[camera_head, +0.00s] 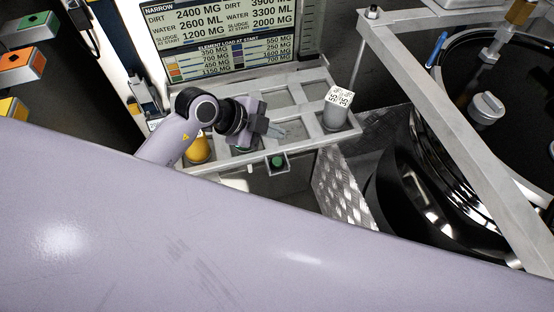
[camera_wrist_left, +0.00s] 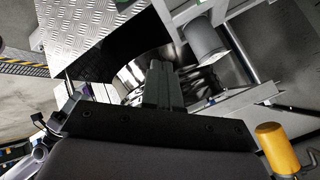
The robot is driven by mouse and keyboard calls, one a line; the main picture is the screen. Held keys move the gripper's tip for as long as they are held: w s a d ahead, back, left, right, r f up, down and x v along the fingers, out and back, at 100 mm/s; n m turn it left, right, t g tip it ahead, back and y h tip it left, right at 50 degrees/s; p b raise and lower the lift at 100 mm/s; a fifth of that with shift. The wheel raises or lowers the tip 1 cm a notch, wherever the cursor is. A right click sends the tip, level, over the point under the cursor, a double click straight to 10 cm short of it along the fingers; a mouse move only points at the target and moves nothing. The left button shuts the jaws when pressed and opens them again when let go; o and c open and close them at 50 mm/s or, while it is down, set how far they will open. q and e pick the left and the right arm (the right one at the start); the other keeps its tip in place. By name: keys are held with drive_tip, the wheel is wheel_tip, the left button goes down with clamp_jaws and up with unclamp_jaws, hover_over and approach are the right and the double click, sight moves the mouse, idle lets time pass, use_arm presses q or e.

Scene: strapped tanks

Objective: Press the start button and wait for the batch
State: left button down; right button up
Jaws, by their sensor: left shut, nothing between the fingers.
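A green button (camera_head: 276,161) sits in a small grey bracket on the front edge of the grey metal rack (camera_head: 308,140) in the head view. My left gripper (camera_head: 280,133) is shut and empty. In the picture it lies just above the button, over the rack; I cannot see it touching the button. In the left wrist view its closed dark fingers (camera_wrist_left: 160,86) point away over the scene. A sign panel (camera_head: 235,35) with text and numbers stands behind the rack. My right gripper is not in view.
A grey canister with a white marked top (camera_head: 337,108) stands at the rack's right; a yellow cylinder (camera_head: 198,150) is at its left, partly behind my arm. A dark round tank (camera_head: 490,100) with a metal frame (camera_head: 440,125) stands to the right.

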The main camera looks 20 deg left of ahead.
use_arm(q)
drive_tip(key=b, duration=0.8)
hover_over(274, 162)
wheel_tip(274, 162, down, 7)
drive_tip(key=shift+f, duration=0.65)
drive_tip(key=shift+f, duration=0.15)
idle(1.0)
drive_tip(key=shift+f, duration=0.25)
